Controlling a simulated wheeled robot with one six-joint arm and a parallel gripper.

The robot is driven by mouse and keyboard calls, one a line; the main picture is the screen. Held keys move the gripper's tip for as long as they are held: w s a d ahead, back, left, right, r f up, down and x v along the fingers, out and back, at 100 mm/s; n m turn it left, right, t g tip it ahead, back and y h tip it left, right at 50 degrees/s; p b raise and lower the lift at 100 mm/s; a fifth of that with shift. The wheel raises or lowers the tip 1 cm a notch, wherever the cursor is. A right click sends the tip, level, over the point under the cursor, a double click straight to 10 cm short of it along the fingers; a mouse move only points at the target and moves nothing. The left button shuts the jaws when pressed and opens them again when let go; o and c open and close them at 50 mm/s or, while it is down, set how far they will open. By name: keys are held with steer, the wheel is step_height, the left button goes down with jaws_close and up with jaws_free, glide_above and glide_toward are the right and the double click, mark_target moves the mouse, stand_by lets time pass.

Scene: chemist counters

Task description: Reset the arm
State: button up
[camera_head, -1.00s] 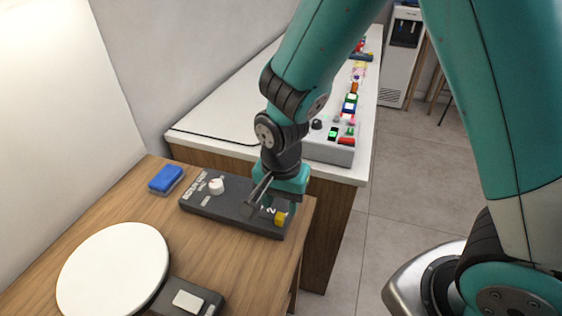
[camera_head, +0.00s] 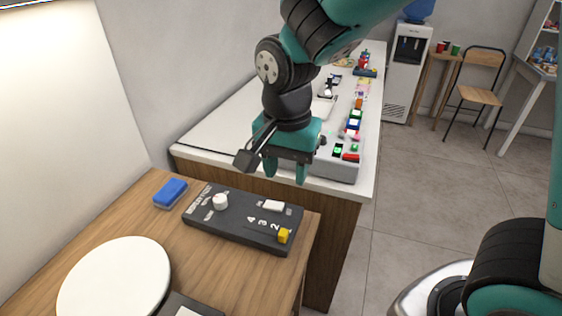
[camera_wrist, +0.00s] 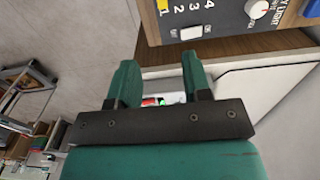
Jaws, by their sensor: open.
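My gripper (camera_head: 286,178) is open and empty in the head view, fingers pointing down, above the far edge of the wooden counter and in front of the white counter. In the wrist view its two teal fingers (camera_wrist: 156,82) stand apart with nothing between them. The dark control box (camera_head: 241,228) lies below and nearer in the head view, with a white knob (camera_head: 220,202), a white button (camera_head: 273,206) and a yellow slider (camera_head: 284,236) by the 2. The box also shows at the top of the wrist view (camera_wrist: 222,18). The gripper is clear of it.
A blue block (camera_head: 171,193) and a white round plate (camera_head: 116,281) are on the wooden counter (camera_head: 207,262). The white counter (camera_head: 224,138) behind holds a grey panel with coloured buttons. A water dispenser (camera_head: 407,70) and chair (camera_head: 478,85) stand farther back. The floor at right is open.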

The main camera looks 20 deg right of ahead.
steer(key=s+a+r+n+y, duration=0.1)
steer(key=s+r+n+y, duration=0.3)
steer(key=s+n, duration=0.9)
step_height(320, 180, up, 2)
steer(key=n, duration=0.2)
steer(key=shift+s+n, duration=0.3)
